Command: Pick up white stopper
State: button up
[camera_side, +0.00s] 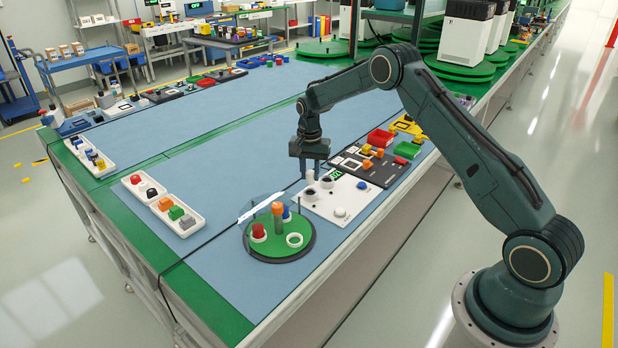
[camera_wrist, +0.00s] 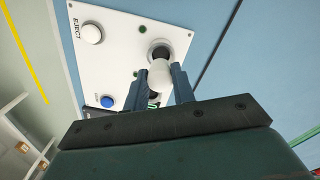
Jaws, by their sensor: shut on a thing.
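The white stopper (camera_wrist: 160,75) is between the two fingers of my gripper (camera_wrist: 163,82) in the wrist view. My gripper is shut on it. In the side view my gripper (camera_side: 310,170) points down over the white panel (camera_side: 322,208), and the stopper (camera_side: 310,177) shows as a small white shape below it. In the wrist view a round dark opening with a pale rim (camera_wrist: 160,50) lies just behind the stopper on the panel. I cannot tell whether the stopper still touches the panel.
A green turntable (camera_side: 280,248) with a red piece (camera_side: 259,232), an orange post (camera_side: 277,216) and a white ring (camera_side: 294,240) stands left of the panel. A black board with orange pieces (camera_side: 366,165) and a red bin (camera_side: 380,138) lie behind. The blue mat's middle is clear.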

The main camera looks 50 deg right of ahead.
aim_at(310, 172)
notch_tip(310, 172, up, 16)
jog(key=shift+f, duration=0.15)
dwell(0.7)
